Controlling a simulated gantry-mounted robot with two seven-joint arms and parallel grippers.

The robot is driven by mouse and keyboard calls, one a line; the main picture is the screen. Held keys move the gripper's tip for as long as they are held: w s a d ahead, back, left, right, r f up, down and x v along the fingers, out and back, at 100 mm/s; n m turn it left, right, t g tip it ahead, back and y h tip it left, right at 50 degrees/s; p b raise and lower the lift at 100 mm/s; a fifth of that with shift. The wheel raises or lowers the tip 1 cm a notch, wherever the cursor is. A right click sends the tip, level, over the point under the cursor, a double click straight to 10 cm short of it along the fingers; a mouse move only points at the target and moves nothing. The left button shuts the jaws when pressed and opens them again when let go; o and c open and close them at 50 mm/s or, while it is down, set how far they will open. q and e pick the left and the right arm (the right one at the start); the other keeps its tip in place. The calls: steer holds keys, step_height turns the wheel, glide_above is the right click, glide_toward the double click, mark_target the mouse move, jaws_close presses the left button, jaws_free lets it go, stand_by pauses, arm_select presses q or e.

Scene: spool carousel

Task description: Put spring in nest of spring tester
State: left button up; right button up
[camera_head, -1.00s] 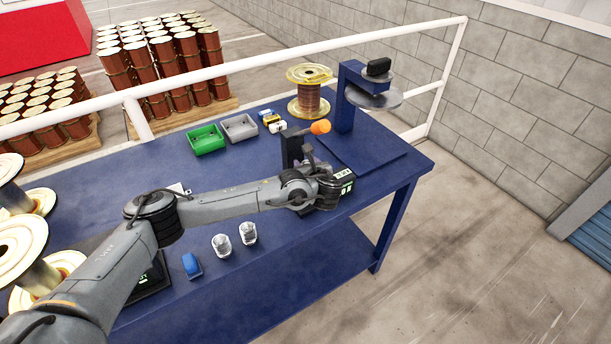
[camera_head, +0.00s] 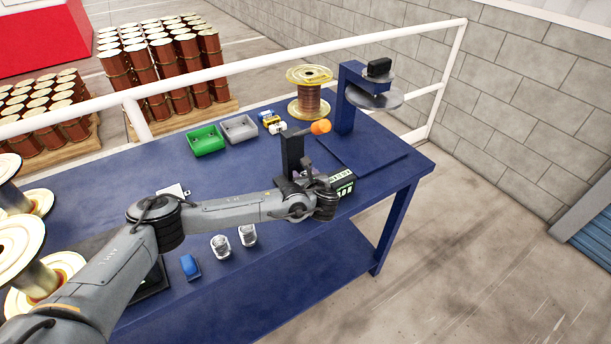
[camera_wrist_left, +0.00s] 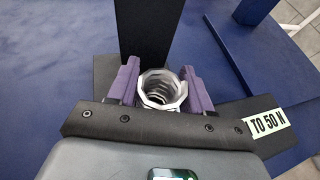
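The spring tester (camera_head: 292,150) stands on the blue table, with a dark upright post, a lever with an orange knob, and a base marked in newtons. The post (camera_wrist_left: 143,28) and the label (camera_wrist_left: 268,122) also show in the left wrist view. The silver coil spring (camera_wrist_left: 163,88) is upright between the purple fingers of my left gripper (camera_wrist_left: 161,86), which touch it on both sides. The spring is just in front of the post, over the base. The nest and the spring's lower end are hidden. In the head view my left gripper (camera_head: 298,177) is low at the tester. My right gripper is not in view.
Two silvery pieces (camera_head: 220,246) and a blue block (camera_head: 190,267) lie near the front edge. Green (camera_head: 206,139) and grey (camera_head: 239,128) bins, a wire spool (camera_head: 309,104) and a blue stand (camera_head: 346,110) are behind. The table between bins and arm is mostly clear.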

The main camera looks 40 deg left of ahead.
arm_select(q)
steer(key=shift+o, duration=0.5)
